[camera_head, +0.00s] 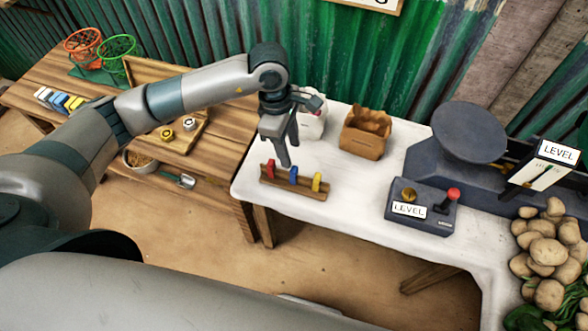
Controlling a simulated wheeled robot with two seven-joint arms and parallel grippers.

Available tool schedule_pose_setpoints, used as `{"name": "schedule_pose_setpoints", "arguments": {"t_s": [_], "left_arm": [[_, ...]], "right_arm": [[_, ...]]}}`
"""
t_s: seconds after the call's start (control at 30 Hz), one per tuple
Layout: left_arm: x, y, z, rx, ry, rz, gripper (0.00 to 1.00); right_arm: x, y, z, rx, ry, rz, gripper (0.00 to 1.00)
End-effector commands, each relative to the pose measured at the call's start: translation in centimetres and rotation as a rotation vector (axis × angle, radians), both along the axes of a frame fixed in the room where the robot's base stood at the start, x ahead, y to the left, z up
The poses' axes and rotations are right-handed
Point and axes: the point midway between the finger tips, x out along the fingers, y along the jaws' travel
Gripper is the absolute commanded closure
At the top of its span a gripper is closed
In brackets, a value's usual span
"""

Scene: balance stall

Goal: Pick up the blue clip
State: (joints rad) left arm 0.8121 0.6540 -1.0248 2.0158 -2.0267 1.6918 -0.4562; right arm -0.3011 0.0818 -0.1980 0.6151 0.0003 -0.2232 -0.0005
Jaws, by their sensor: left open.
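The blue clip (293,175) stands on a small wooden rail (300,192) near the left end of the white-topped table. A red clip (271,168) stands to its left and a yellow clip (317,181) to its right on the same rail. My left gripper (284,160) points down just above and behind the blue clip, slightly to its left. It is open, and I see nothing held in it. Whether a finger touches the blue clip I cannot tell. My right gripper is not in view.
A brown paper bag (364,136) and a white container (312,124) stand behind the rail. A control box with a red-knobbed lever (420,208), a dark scale (470,132) and potatoes (543,252) are to the right. A wooden table (215,152) adjoins on the left.

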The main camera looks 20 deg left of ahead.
Motion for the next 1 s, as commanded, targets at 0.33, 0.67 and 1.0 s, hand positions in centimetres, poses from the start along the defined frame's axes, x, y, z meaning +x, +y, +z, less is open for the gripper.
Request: {"name": "schedule_pose_setpoints", "arguments": {"t_s": [0.33, 0.67, 1.0], "left_arm": [[-0.1, -0.5, -3.6, 0.001, 0.001, 0.000, 0.58], [0.0, -0.6, -3.7, 0.000, 0.000, -0.001, 0.58], [-0.5, -1.0, -6.0, 0.000, 0.004, 0.001, 0.58]], "right_arm": [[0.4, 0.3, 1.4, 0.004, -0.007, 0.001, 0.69], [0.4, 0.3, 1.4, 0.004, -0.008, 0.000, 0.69], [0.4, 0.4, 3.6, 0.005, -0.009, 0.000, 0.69]]}}
